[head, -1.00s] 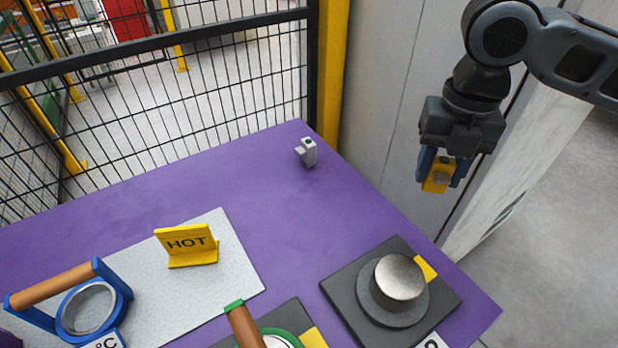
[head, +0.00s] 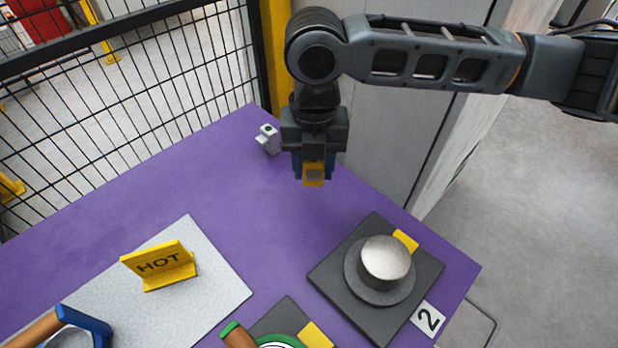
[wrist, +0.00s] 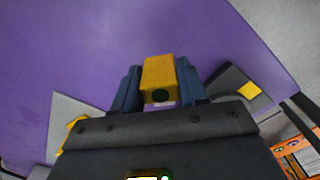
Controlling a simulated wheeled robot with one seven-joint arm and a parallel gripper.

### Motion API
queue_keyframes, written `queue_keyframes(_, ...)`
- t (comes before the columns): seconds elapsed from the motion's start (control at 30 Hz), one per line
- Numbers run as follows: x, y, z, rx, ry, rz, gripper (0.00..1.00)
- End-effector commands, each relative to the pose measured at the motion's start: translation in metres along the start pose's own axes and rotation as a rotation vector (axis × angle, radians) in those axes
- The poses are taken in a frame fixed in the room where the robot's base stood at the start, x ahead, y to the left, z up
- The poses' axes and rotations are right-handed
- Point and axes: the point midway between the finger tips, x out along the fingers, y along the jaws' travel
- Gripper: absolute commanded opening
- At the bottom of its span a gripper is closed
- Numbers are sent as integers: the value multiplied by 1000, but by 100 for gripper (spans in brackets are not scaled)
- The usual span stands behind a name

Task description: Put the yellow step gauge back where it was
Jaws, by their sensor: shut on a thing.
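My gripper (head: 313,176) is shut on the yellow step gauge (head: 314,180) and holds it, pointing down, over the back right part of the purple table. In the wrist view the yellow gauge (wrist: 158,74) sits between the two blue fingers, with a dark round spot on its end. A small grey step-shaped block (head: 268,140) stands on the table just left of my gripper in the head view. I cannot tell the exact height of the gauge above the table.
The purple table (head: 130,195) is clear in its middle and back left. A dark plate with a metal knob (head: 386,262) stands at right. A yellow HOT sign (head: 160,265) stands on a grey sheet (head: 215,270). A blue-framed tool (head: 90,325) lies front left. A mesh fence (head: 150,110) runs behind.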

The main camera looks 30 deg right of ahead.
Motion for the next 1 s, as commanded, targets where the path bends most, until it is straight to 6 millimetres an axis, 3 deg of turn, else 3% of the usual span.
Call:
queue_keyframes(0.23,13,7,-2,1,1,0,9)
queue_keyframes(0.5,44,7,-2,1,1,0,9)
queue_keyframes(0.9,50,7,-2,0,0,0,9)
queue_keyframes(0.93,49,7,-2,0,0,0,45)
queue_keyframes(1.0,49,7,-2,0,0,0,52)
